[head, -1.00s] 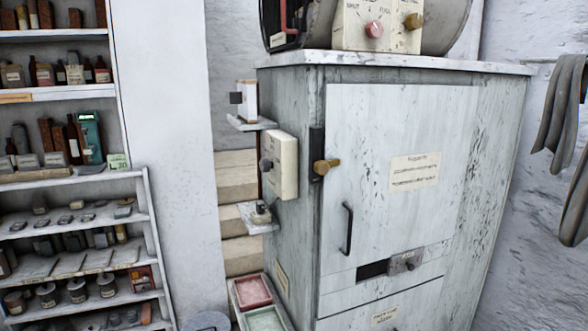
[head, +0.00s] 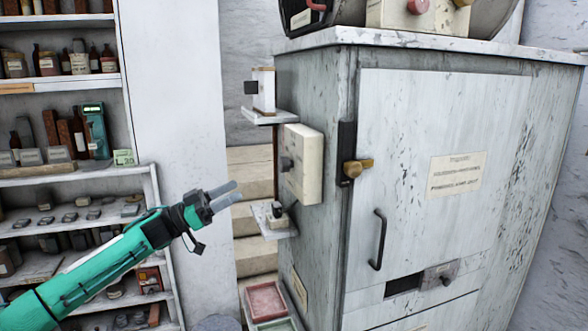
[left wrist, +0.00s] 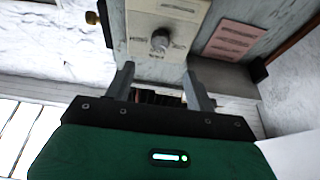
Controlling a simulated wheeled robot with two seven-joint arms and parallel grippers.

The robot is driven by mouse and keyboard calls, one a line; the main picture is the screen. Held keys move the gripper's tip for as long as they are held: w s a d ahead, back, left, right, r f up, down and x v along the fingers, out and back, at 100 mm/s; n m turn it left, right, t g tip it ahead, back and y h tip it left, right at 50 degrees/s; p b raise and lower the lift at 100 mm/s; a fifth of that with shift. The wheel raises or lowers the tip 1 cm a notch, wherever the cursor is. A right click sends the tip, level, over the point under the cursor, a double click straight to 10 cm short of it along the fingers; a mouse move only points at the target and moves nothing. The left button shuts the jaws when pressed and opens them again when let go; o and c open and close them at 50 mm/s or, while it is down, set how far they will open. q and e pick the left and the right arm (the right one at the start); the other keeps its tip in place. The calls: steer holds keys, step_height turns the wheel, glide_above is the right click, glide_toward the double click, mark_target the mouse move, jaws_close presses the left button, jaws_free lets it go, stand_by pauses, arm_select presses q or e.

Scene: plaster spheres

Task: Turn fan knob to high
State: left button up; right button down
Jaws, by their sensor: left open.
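A cream control box (head: 304,165) is fixed to the left side of the grey cabinet, with a dark grey knob (head: 285,164) on its face. Its lettering is too small to read, so I cannot confirm that it is the fan's. In the left wrist view the knob (left wrist: 160,40) sits in the middle of the box's panel (left wrist: 172,14), with printed marks around it. My left gripper (head: 227,195) is open and empty, left of and below the knob in the head view and apart from it. In the left wrist view its fingers (left wrist: 158,80) stand apart below the knob. My right gripper is not in view.
The cabinet (head: 430,130) has a brass latch (head: 356,167) and a dark handle (head: 379,240) on its front. Small shelves (head: 268,117) jut out above and below the box. A pink card (left wrist: 229,39) is beside the panel. Stocked shelves (head: 70,172) stand at left.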

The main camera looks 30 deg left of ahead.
mark_target(280, 167)
arm_select(q)
steer(key=p+x, duration=0.7)
steer(key=x, duration=0.6)
steer(key=shift+w+r, duration=0.1)
steer(key=shift+w, duration=0.15)
steer(key=shift+d, duration=0.1)
steer(key=shift+c, duration=0.5)
steer(key=c, duration=0.9)
